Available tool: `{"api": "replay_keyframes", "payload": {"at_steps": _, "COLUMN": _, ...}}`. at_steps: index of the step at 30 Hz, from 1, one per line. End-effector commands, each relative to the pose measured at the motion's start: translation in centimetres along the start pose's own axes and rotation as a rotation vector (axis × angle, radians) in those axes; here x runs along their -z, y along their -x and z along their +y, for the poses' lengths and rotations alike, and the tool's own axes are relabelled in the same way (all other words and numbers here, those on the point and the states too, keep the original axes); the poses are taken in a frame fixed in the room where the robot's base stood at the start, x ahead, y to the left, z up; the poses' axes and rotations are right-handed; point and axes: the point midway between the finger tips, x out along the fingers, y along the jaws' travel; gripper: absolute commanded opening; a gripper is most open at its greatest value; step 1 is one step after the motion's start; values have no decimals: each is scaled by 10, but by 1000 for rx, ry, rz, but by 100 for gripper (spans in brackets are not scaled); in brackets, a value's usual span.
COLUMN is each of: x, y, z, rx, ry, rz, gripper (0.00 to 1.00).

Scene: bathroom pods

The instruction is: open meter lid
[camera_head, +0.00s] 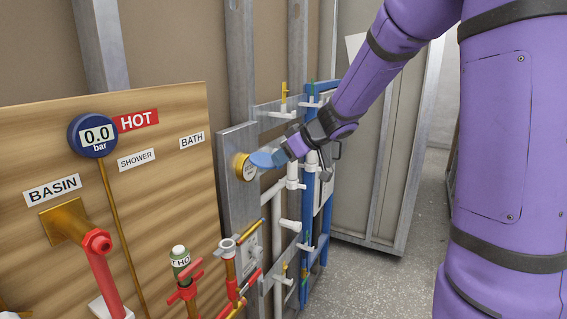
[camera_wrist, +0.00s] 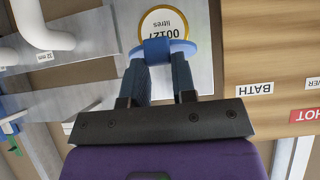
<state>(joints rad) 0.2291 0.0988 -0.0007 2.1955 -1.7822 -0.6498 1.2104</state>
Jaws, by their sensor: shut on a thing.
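The water meter (camera_head: 242,168) is a round brass-rimmed dial on a grey metal plate. In the wrist view the meter (camera_wrist: 164,18) shows "00127 litres" upside down. Its blue lid (camera_head: 266,159) stands out from the dial, swung away from the face, so the numbers are uncovered. In the wrist view the lid (camera_wrist: 190,47) is seen nearly edge-on below the dial. My gripper (camera_head: 286,153) is at the lid's right side. In the wrist view my gripper (camera_wrist: 160,58) has its two fingers shut on the lid's darker blue tab.
A wooden panel (camera_head: 160,210) at left carries a blue pressure gauge (camera_head: 93,135), labels and a red basin pipe (camera_head: 107,275). White pipes (camera_head: 292,205) and blue pipes (camera_head: 309,215) stand just right of the meter. Open grey floor (camera_head: 385,275) lies further right.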

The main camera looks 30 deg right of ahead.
Motion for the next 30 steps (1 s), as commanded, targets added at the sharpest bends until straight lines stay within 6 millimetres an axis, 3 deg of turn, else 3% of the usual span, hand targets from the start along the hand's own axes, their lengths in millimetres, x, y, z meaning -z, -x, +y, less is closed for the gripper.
{"api": "replay_keyframes", "payload": {"at_steps": 8, "x": 15, "y": 5, "z": 0, "rx": 0, "ry": 7, "rz": -119, "gripper": 0}}
{"api": "replay_keyframes", "payload": {"at_steps": 17, "x": 27, "y": 10, "z": 0, "rx": -1, "ry": 4, "rz": -113, "gripper": 0}}
{"api": "replay_keyframes", "payload": {"at_steps": 30, "x": 44, "y": 13, "z": -1, "rx": 1, "ry": 6, "rz": -301, "gripper": 0}}
